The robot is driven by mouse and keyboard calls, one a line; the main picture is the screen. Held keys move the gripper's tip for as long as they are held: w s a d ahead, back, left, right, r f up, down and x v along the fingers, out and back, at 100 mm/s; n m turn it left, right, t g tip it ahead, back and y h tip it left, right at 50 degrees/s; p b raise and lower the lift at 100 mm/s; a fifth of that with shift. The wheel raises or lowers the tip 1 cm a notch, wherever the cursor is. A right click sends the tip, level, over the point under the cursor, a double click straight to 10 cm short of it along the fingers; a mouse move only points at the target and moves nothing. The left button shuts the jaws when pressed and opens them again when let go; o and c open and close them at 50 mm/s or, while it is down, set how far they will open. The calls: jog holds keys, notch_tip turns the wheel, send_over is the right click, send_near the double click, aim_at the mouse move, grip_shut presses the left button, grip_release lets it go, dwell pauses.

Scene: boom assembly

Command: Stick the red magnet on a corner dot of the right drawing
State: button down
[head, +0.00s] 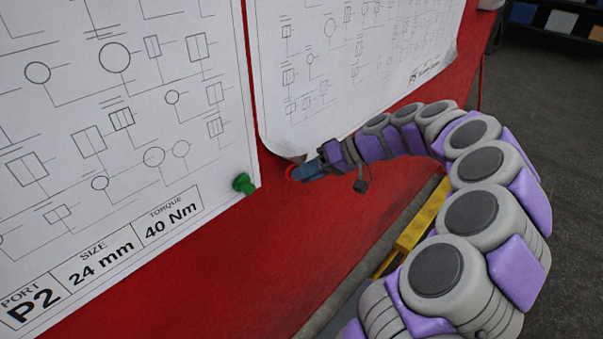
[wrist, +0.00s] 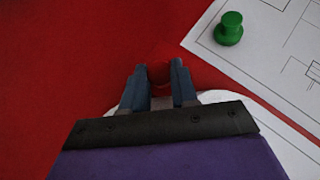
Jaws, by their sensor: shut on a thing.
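The red magnet (wrist: 160,62) is between the blue fingertips of my gripper (wrist: 158,82) in the wrist view. In the head view my gripper (head: 308,171) is shut on the red magnet (head: 291,173) close to the red panel (head: 262,230). It is at the lower left corner of the right drawing (head: 345,75). That corner looks curled, and my gripper partly hides it. No corner dot can be made out there. Whether the magnet touches the sheet or the panel I cannot tell. In the wrist view the right drawing (wrist: 285,140) shows partly behind my gripper.
The left drawing (head: 110,110), marked P2, hangs left across a red gap. A green magnet (head: 244,184) is on its lower right corner and also shows in the wrist view (wrist: 229,28). A yellow bar (head: 412,232) stands below the panel. Grey floor is at right.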

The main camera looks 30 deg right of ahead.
jog(key=shift+s+d+b, duration=0.3)
jog(key=shift+s+b, duration=0.15)
jog(key=shift+s, duration=0.3)
jog(key=shift+s+d+b, duration=0.25)
jog(key=shift+s+b, duration=0.2)
jog(key=shift+s, duration=0.35)
jog(key=shift+s+d+b, duration=0.3)
jog(key=shift+s+b, duration=0.15)
jog(key=shift+s, duration=0.3)
jog(key=shift+w, duration=0.1)
